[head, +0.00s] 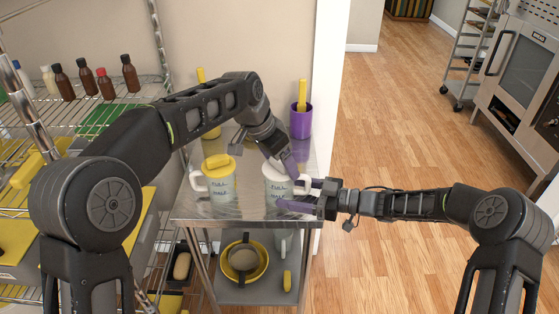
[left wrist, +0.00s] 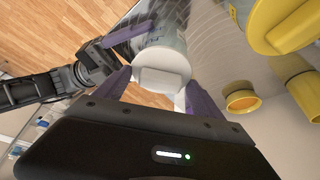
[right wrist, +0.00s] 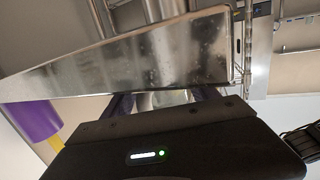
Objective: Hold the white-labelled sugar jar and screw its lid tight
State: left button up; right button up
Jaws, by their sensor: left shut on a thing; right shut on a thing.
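The white jar (head: 277,190) stands upright on the metal table, with dark lettering on its front. It has a white lid (left wrist: 162,78), seen from above in the left wrist view, and a handle at its right. My left gripper (head: 285,166) reaches down from above and is shut on the lid. My right gripper (head: 293,193) comes in from the right and is shut on the jar's body, low down. In the right wrist view the jar (right wrist: 165,98) is mostly hidden behind the gripper. I cannot see whether a gap remains under the lid.
A similar white mug-shaped jar with a yellow lid (head: 215,163) stands just left. A purple cup (head: 301,122) is at the back right. The metal table (head: 240,213) is narrow, with bowls on its lower shelf. A wire rack with bottles (head: 104,82) stands left.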

pick_arm(q)
jog(key=m+g+h, duration=0.1)
jog(key=m, duration=0.3)
jog(key=shift+w, duration=0.1)
jog(key=shift+m+g, duration=0.5)
jog(key=shift+m, duration=0.5)
jog(key=o, duration=1.3)
jog(key=shift+r, duration=2.45)
